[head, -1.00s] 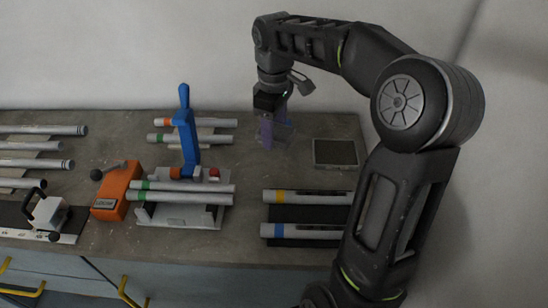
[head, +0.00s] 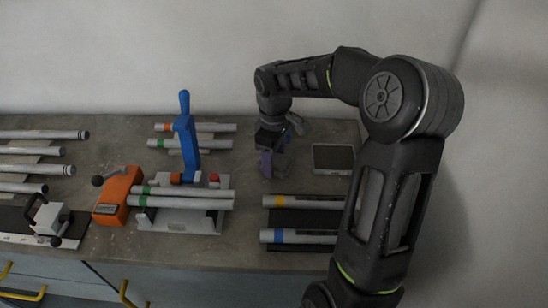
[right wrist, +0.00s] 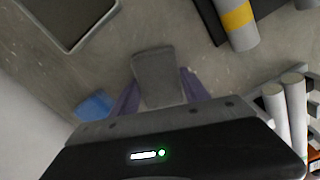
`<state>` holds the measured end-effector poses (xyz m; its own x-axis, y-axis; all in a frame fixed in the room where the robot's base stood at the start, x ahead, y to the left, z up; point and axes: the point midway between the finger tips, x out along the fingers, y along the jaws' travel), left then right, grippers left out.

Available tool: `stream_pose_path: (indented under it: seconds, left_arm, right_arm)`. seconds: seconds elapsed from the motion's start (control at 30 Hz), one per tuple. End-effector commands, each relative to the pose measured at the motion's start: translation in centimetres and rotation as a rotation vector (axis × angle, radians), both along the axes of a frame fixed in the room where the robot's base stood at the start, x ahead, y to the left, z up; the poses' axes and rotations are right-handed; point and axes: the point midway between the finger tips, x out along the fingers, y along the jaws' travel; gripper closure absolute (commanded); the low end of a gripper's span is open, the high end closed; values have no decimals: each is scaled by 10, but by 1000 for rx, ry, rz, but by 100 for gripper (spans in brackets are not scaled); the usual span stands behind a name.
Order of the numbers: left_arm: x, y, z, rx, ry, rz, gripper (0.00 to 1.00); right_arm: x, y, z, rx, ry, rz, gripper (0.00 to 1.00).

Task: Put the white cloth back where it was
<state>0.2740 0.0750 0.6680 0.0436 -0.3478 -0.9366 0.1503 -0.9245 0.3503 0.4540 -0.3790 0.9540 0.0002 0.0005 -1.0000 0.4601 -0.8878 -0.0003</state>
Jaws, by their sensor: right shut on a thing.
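My right gripper (head: 272,166), with purple fingers, is low over the bare table between the blue clamp and the dark tray. In the right wrist view its fingers (right wrist: 160,95) are shut on a flat piece that looks grey in the shade, which I take for the white cloth (right wrist: 157,72). The piece sticks out past the fingertips. Whether it touches the table I cannot tell. In the head view I cannot make the cloth out against the gripper. My left gripper is not in view.
A dark tray (head: 334,157) lies right of the gripper. Tubes with yellow (head: 300,201) and blue (head: 295,236) bands lie in front. The blue-handled clamp (head: 186,135) stands to the left, beside an orange block (head: 118,196). A blue patch (right wrist: 95,105) lies near the fingers.

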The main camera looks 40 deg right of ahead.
Motion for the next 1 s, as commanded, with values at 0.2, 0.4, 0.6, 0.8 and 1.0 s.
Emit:
stream_pose_path:
  seconds: [0.2, 0.4, 0.6, 0.8, 1.0]
  left_arm:
    - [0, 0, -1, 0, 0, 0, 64]
    - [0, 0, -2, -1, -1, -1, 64]
    - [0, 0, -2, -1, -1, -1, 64]
    - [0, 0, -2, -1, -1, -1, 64]
    - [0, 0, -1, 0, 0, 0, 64]
  right_arm:
    - [0, 0, 0, 0, 0, 0, 84]
    - [0, 0, -3, 0, 0, 0, 40]
    - [0, 0, -3, 0, 0, 0, 25]
    - [0, 0, -2, 0, 0, 0, 25]
    - [1, 0, 6, -1, -2, 0, 25]
